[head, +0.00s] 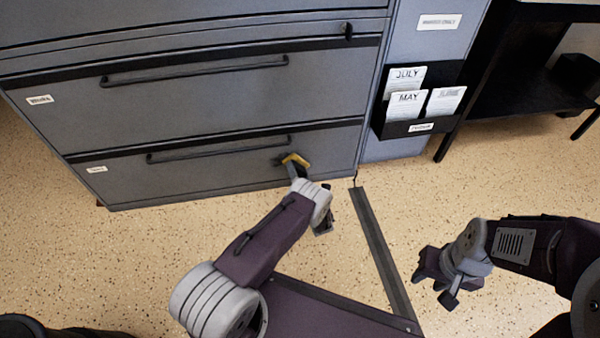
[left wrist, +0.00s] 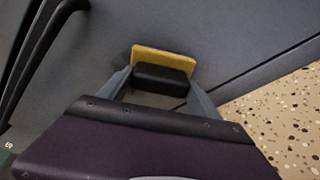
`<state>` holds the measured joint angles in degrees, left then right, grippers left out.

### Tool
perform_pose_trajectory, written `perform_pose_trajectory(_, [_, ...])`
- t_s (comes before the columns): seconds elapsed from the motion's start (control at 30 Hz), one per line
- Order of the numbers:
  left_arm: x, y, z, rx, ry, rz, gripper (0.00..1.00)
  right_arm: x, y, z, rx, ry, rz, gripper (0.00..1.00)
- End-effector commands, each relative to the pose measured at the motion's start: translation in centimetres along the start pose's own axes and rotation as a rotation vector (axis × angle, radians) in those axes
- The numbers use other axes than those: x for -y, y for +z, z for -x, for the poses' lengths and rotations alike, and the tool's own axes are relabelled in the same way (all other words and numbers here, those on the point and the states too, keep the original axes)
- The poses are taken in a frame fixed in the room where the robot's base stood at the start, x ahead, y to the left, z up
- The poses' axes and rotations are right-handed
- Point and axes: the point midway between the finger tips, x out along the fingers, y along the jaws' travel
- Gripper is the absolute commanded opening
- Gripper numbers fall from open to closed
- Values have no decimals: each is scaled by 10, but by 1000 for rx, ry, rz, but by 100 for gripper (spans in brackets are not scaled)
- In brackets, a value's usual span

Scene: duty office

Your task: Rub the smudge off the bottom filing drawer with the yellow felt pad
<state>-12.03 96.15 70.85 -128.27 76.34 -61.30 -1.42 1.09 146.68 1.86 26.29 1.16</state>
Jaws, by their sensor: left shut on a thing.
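The yellow felt pad (head: 295,159) has a black grip block and is at the right part of the bottom filing drawer (head: 215,172), near the right end of its bar handle. In the left wrist view the pad (left wrist: 163,61) is against or very close to the drawer face; I cannot tell if it touches. My left gripper (left wrist: 160,82) is shut on the pad's black block. A faint dark patch (left wrist: 122,58) shows just left of the pad; I cannot tell smudge from shadow. My right gripper (head: 440,284) is open and empty above the floor.
The bottom drawer's dark bar handle (head: 218,149) sticks out left of the pad. A black card rack (head: 418,110) hangs on the panel at right. A dark shelf unit (head: 520,95) stands at the back right.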

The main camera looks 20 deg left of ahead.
Motion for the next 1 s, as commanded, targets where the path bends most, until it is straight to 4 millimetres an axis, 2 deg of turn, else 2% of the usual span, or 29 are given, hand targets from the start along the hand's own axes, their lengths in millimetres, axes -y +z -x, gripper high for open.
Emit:
perform_pose_trajectory(0.03, [-9, -3, -2, -6, 8, 2, 40, 0, -1, 7, 0, 0, 0, 36])
perform_pose_trajectory(0.2, [-20, -17, -3, -5, 8, 2, 40, 0, -2, 17, 0, 0, 0, 36])
perform_pose_trajectory(0.47, [-22, -24, -3, -5, 8, 3, 40, 0, -2, 19, 0, 0, 0, 36])
perform_pose_trajectory(0.73, [-40, -43, -4, -6, 6, 1, 40, 1, -4, 34, 0, 0, 0, 36])
perform_pose_trajectory(1.0, [-45, -52, -5, -5, 5, 1, 40, 1, -4, 36, 0, 0, 0, 36])
